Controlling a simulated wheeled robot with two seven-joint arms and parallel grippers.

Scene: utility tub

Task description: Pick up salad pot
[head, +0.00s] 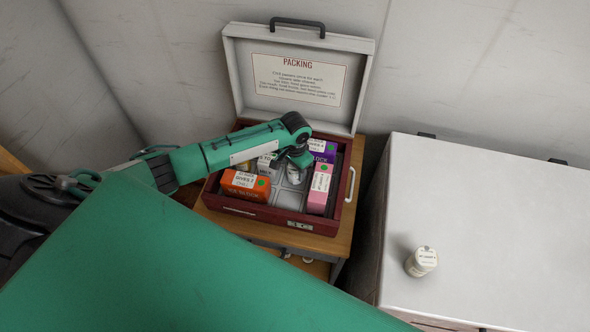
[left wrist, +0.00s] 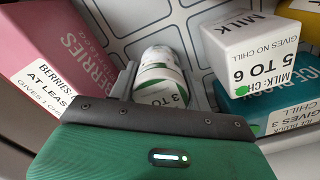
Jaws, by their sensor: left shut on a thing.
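A small white pot with a rounded lid and a green-edged label (left wrist: 160,78) is between the fingers of my left gripper (left wrist: 165,92). Its label shows "3 TO"; its name is not readable, so I cannot confirm it is the salad pot. In the head view my left gripper (head: 294,161) is inside the open packing box (head: 283,216), shut on this pot (head: 295,175). I cannot tell whether the pot touches the box floor. Another white pot (head: 421,262) stands upright on the white chest at the right. My right gripper is not in view.
Around the gripper in the box are an orange carton (head: 245,186), a pink berries carton (head: 320,188), a white milk carton (left wrist: 240,50), a purple carton (head: 322,149) and a teal ice block (left wrist: 275,90). The raised lid (head: 298,80) stands behind. The white chest top (head: 490,215) is mostly clear.

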